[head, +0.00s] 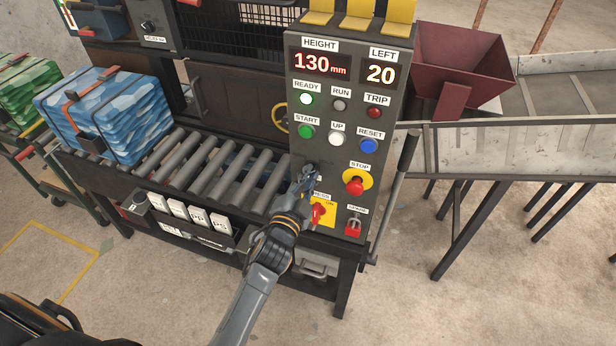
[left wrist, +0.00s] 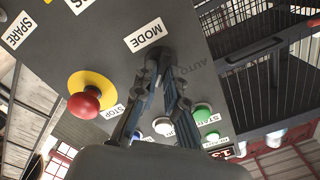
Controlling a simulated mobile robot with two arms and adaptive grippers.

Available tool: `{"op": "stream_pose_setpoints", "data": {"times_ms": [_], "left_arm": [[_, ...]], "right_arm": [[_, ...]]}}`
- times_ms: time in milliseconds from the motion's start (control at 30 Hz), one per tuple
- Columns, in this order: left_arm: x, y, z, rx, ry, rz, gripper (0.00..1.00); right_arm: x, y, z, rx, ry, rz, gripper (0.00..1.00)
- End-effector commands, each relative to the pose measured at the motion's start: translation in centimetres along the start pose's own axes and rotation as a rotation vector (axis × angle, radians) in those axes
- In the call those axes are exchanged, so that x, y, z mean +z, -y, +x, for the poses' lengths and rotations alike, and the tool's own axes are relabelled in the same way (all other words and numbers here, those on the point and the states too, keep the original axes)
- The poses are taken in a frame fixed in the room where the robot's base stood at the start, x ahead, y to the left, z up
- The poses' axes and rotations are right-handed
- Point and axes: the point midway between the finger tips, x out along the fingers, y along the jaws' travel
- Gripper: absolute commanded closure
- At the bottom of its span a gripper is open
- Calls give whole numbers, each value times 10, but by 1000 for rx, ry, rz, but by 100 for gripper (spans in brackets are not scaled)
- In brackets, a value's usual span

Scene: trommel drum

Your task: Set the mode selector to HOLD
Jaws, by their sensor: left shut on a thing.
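I see no HOLD label. My right gripper is not in view.
The red STOP button (head: 355,186) is close right of the gripper. A red switch on yellow (head: 319,214) and a red padlock (head: 353,224) sit below. START (head: 306,131), UP (head: 337,138) and RESET (head: 368,145) buttons are above. A roller conveyor (head: 215,170) lies left.

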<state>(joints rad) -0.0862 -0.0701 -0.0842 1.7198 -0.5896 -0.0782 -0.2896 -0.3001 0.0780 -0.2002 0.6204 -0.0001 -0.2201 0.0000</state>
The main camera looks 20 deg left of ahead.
Motion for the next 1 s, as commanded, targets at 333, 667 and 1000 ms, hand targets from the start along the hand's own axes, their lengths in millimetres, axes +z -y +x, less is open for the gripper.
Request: {"op": "stream_pose_setpoints", "data": {"times_ms": [333, 667, 1000], "left_arm": [[0, 0, 0, 0, 0, 2, 66], [1, -1, -9, 2, 2, 0, 66], [1, -1, -76, 3, 4, -1, 66]], "right_arm": [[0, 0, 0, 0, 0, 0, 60], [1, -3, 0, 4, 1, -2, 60], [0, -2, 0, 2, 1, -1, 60]]}}
